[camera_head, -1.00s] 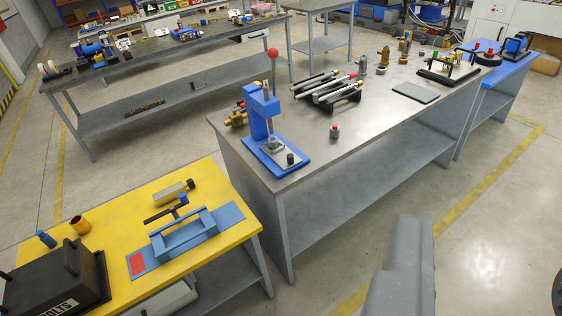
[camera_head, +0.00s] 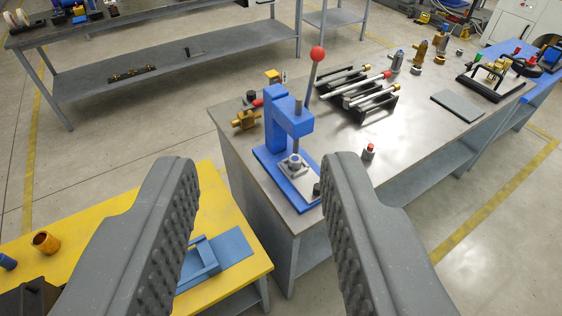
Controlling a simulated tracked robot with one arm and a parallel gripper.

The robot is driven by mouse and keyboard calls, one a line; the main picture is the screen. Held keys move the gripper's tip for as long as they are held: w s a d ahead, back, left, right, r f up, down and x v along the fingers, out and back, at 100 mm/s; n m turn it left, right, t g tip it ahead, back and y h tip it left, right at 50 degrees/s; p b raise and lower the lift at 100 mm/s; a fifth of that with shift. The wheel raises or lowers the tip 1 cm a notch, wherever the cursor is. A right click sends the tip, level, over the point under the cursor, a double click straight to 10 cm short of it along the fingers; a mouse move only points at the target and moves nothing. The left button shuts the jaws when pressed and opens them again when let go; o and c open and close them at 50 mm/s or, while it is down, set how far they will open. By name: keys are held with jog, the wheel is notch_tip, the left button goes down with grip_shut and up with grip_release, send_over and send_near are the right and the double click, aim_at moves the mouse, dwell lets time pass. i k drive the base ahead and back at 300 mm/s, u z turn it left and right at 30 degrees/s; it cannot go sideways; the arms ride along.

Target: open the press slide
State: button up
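A blue press (camera_head: 288,125) stands upright on its blue base at the near left corner of the grey metal bench. Its lever rises up and right and ends in a red ball knob (camera_head: 318,53). A grey block with a round metal piece (camera_head: 294,163) sits on the base under the press head. I cannot tell which part is the press slide. My gripper (camera_head: 260,165) is open and empty. Its two dark ribbed fingers frame the press from the near side, apart from it. The right finger overlaps the near end of the base in the view.
On the grey bench, black holders with metal rods (camera_head: 360,95) lie behind and right of the press. A small red-topped part (camera_head: 368,152) stands right of it, and brass fittings (camera_head: 246,119) lie left. A yellow table (camera_head: 217,208) with a blue fixture (camera_head: 232,246) is partly hidden by my left finger.

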aim_at(306, 181)
jog(key=z, duration=0.1)
jog(key=i, duration=1)
jog(key=z, duration=0.9)
jog(key=i, duration=0.4)
jog(key=z, duration=0.3)
